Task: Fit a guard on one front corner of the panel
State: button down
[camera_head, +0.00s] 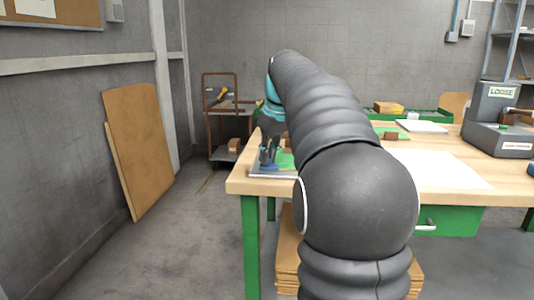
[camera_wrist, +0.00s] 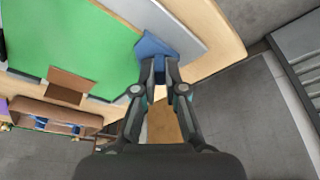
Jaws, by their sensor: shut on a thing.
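My gripper (camera_wrist: 160,78) is shut on a blue guard (camera_wrist: 155,46) at the edge of a light grey board (camera_wrist: 186,33). A green sheet (camera_wrist: 85,40) lies over part of this board. The guard is beside the green sheet's corner and overlaps the grey board in the picture; whether it touches either, or sits around a corner, I cannot tell. In the head view my gripper (camera_head: 268,156) points down over the table's near left corner, by the grey board (camera_head: 270,173). My arm hides much of the green sheet there.
A small brown block (camera_wrist: 68,85) lies on the green sheet's edge. A brown tray (camera_wrist: 58,112) with blue pieces is at lower left. In the head view, a white sheet (camera_head: 440,168) and a grey stand marked LOOSE (camera_head: 490,125) are to the right.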

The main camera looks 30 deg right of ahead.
jog(key=c, duration=0.7)
grip_release()
jog(key=shift+r, duration=0.15)
jog(key=shift+r+p, duration=2.25)
jog(key=shift+r, duration=1.1)
jog(key=shift+s, duration=0.1)
